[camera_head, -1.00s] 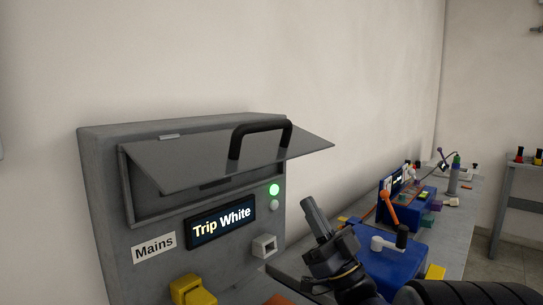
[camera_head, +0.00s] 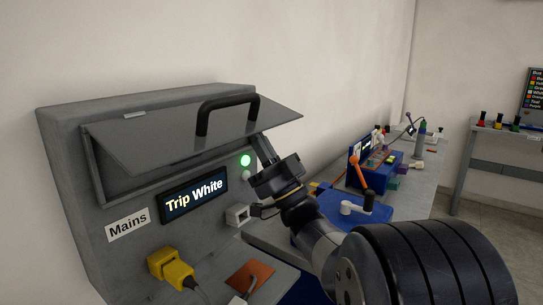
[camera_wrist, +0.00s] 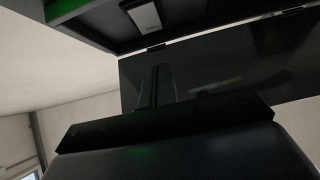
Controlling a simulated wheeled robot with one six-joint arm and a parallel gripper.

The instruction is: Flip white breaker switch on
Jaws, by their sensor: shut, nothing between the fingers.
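The grey breaker box (camera_head: 70,160) stands at left, its hinged flap (camera_head: 150,140) with a black handle (camera_head: 228,115) raised. The display (camera_head: 193,193) reads "Trip White", and a green light (camera_head: 245,160) is lit. The flap hides the breaker switches in the head view. In the wrist view, a pale rectangular piece (camera_wrist: 143,15) sits in a dark recess at the top; it may be the white switch, but its position is unclear. My gripper (camera_head: 261,146) is shut and empty, its fingertips by the flap's right lower edge. Its fingers also show dark in the wrist view (camera_wrist: 155,85), apart from the pale piece.
A yellow plug (camera_head: 170,268) and a pale socket (camera_head: 238,214) are on the box front below the display. A blue box with a crank (camera_head: 350,208) and other devices stand along the bench to the right. A second table (camera_head: 495,135) is at far right.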

